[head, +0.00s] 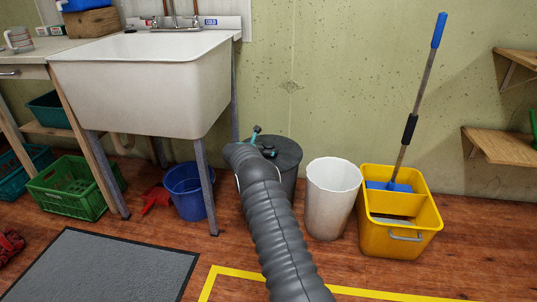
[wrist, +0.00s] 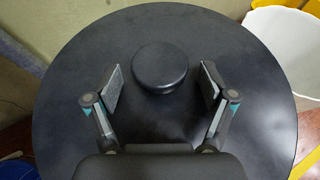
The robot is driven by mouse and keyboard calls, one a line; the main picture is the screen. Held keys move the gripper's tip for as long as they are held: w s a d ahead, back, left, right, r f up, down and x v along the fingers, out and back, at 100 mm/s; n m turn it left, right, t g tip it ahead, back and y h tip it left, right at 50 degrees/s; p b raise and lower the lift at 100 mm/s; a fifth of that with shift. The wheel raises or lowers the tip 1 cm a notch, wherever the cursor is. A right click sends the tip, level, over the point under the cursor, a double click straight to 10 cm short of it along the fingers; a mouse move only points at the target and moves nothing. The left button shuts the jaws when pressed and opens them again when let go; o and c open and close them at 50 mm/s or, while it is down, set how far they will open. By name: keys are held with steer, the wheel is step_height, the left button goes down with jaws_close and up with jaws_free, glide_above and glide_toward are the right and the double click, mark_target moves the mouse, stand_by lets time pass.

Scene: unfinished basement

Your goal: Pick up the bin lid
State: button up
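The bin lid (wrist: 165,25) is a flat, round, dark grey disc with a raised round knob (wrist: 160,68) at its middle. In the head view the lid (head: 287,148) lies on top of a dark grey bin (head: 289,182) by the wall, partly hidden by my arm. My gripper (wrist: 160,82) is open above the lid in the wrist view. Its two pads are on either side of the knob, apart from it, with the knob slightly beyond them. In the head view only a bit of the gripper shows past my arm.
A white bin (head: 332,200) stands right of the dark bin, then a yellow mop bucket (head: 400,235) with a mop. A sink (head: 145,85) and a blue bucket (head: 187,190) are to the left. A grey mat (head: 110,265) lies on the floor in front.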

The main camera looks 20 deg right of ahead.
steer(key=c, duration=1.3)
steer(key=shift+r, duration=0.1)
